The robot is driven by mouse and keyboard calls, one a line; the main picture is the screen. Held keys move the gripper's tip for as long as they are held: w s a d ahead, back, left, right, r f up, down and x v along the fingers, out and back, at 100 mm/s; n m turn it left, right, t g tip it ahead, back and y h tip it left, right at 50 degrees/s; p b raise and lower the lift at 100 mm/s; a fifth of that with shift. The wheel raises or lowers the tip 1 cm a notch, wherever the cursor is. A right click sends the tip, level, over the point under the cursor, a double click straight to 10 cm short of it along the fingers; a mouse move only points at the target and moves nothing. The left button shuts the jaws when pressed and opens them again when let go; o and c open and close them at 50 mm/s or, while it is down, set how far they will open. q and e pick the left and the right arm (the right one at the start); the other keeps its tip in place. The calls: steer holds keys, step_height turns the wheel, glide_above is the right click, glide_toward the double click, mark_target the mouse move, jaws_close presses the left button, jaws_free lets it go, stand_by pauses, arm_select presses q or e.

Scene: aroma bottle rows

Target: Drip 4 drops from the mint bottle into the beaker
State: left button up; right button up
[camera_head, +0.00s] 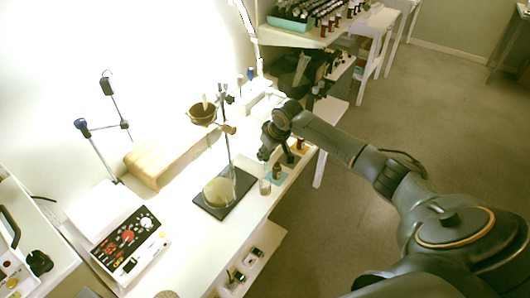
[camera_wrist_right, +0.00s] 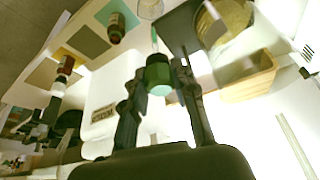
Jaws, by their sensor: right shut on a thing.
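My right gripper (camera_head: 264,154) is above the front edge of the bench. In the right wrist view the gripper (camera_wrist_right: 160,84) is shut on a dropper cap (camera_wrist_right: 158,74) with a dark collar and green end; a thin clear tip points away from the palm. A small amber bottle (camera_head: 277,172), seemingly the mint bottle, stands on a teal mat; it also shows in the right wrist view (camera_wrist_right: 117,30). A small clear glass beaker (camera_head: 265,187) stands beside the mat, below the gripper. Its contents are too small to tell. My left gripper is out of view.
A larger glass vessel with yellowish contents (camera_head: 219,191) stands on the stand's dark base plate (camera_head: 205,208), left of the beaker. The stand's rod (camera_head: 228,140) rises close to my gripper. Other bottles (camera_head: 300,143) stand farther back. A control box (camera_head: 130,243) is at front left.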

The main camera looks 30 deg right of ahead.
steer(key=shift+d, duration=0.15)
steer(key=shift+a+r, duration=0.15)
steer(key=shift+a, duration=0.05)
steer(key=shift+s+a+f+p, duration=0.15)
steer(key=shift+f+p, duration=0.15)
steer(key=shift+f, duration=0.5)
steer(key=shift+f+b, duration=0.35)
steer(key=shift+f, duration=0.75)
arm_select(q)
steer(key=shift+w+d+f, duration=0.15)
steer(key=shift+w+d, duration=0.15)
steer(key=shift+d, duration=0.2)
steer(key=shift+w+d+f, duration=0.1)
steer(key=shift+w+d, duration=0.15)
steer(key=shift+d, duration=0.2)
arm_select(e)
steer(key=shift+f, duration=0.1)
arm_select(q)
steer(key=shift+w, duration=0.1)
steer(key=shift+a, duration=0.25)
